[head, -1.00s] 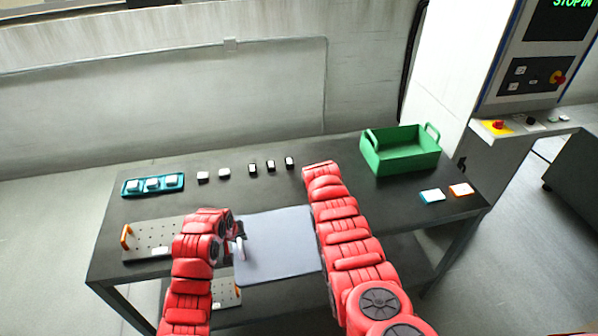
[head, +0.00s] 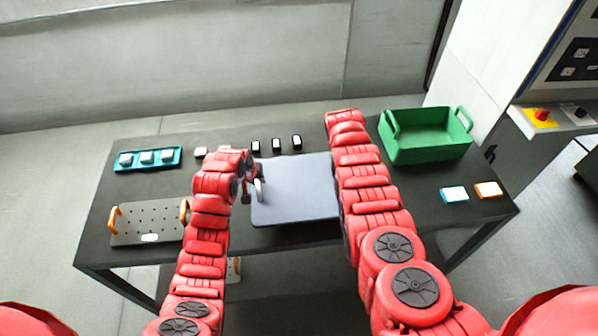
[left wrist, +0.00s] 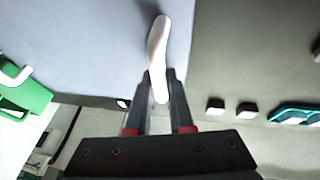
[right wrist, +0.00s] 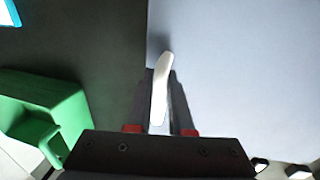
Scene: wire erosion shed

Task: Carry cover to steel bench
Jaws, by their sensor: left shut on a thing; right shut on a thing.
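The cover (head: 294,190) is a flat blue-grey panel with a pale handle on each side. In the head view it is between my two arms, over the middle of the dark bench (head: 130,188); I cannot tell whether it touches the bench top. My left gripper (head: 254,188) is shut on the cover's left handle, and the left wrist view shows that white handle (left wrist: 157,55) between the fingers. My right gripper (right wrist: 160,95) is shut on the other white handle (right wrist: 160,85) in the right wrist view. In the head view my right arm hides that gripper.
A green crate (head: 430,152) stands at the bench's back right. A teal tray (head: 148,159) with white-topped pieces sits at the back left, and a perforated plate (head: 148,218) with orange handles at the front left. Several small blocks (head: 276,145) line the back. Blue (head: 454,194) and orange (head: 488,190) pieces lie at right.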

